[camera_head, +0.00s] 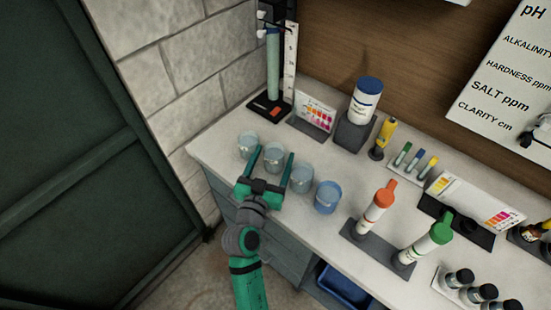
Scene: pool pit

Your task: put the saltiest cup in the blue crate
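Several cups stand in a row along the counter's front left part. From left to right are a pale clear cup (248,146), a second pale cup (273,158), a third pale cup (301,179) and a bluer cup (327,198). No salt reading shows on them. My gripper (274,153) is open, its two green fingers apart on either side of the second cup in the picture. I cannot tell whether they touch it or are above it. The blue crate (345,287) sits low under the counter, partly hidden by the counter edge.
A yellow handheld meter (384,136) stands behind the cups. Orange-topped (376,209) and green-topped (426,241) bottles stand to the right. A tube stand (273,65), a colour card (314,116) and a blue-lidded jar (364,101) are at the back. A dark green door (75,160) is left.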

